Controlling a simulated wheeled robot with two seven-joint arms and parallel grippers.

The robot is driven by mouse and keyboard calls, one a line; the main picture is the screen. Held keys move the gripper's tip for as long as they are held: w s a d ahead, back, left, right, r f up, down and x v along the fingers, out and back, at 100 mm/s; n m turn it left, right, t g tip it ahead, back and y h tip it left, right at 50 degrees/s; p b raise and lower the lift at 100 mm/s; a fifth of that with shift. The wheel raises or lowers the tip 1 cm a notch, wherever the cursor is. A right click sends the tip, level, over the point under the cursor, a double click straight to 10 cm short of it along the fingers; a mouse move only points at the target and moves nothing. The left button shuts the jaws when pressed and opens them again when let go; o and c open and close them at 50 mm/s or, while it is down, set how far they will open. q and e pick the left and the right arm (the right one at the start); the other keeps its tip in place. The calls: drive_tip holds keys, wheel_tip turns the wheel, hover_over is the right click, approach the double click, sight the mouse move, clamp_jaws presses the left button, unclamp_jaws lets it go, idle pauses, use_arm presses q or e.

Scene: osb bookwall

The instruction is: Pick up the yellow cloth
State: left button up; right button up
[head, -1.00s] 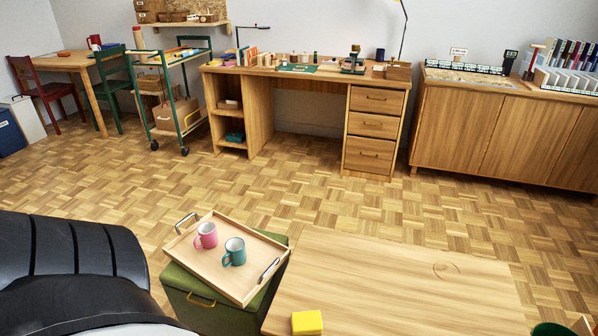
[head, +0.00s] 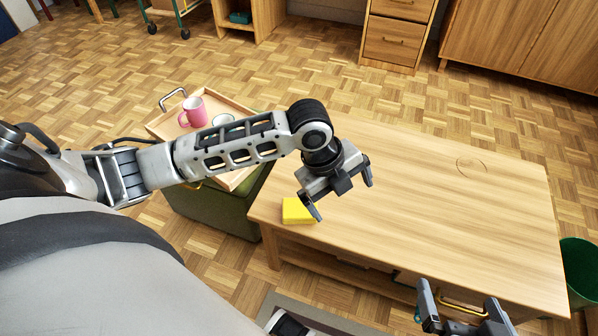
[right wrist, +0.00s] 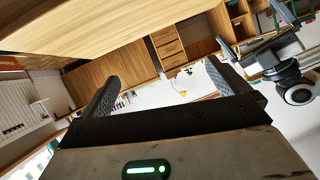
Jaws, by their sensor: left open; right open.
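The yellow cloth (head: 296,211) is a small, thick, folded block lying flat near the left front corner of the low wooden table (head: 430,190) in the head view. My left gripper (head: 341,193) is open and empty, just to the right of the cloth and apparently above the table. One of its fingers overlaps the cloth's right edge in the picture; I cannot tell whether they touch. My right gripper (head: 460,303) is open and empty at the table's front edge, low in the head view. Its two spread fingers also show in the right wrist view (right wrist: 160,85).
A green bin (head: 580,268) stands right. The tabletop's middle and right are clear.

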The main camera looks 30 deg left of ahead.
use_arm(q)
drive_tip(key=w+a+r+m+g+y+b, duration=0.1)
drive_tip(key=a+m+g+y+b, duration=0.25)
drive_tip(key=a, duration=0.65)
drive_tip(key=m+t+b, duration=0.1)
drive_tip(key=m+b, duration=0.1)
drive_tip(key=b, duration=0.2)
hover_over(300, 208)
wheel_tip(300, 208, down, 9)
drive_tip(key=shift+r, duration=0.1)
drive_tip(key=shift+w+f+b, duration=0.1)
drive_tip(key=shift+f+b, duration=0.25)
drive_tip(key=shift+f, duration=0.35)
wheel_tip(300, 208, down, 4)
drive_tip(key=b, duration=0.3)
drive_tip(key=shift+f, duration=0.65)
drive_tip(key=shift+r, duration=0.1)
drive_tip(key=c, duration=1)
use_arm(e)
drive_tip(key=a+t+y, duration=0.1)
drive_tip(key=a+m+y, duration=0.1)
drive_tip(key=a+t+y, duration=0.1)
drive_tip(key=shift+w+a+f+m+t+y, duration=0.1)
drive_tip(key=shift+w+a+m+t+y, duration=0.2)
drive_tip(key=shift+m, duration=0.1)
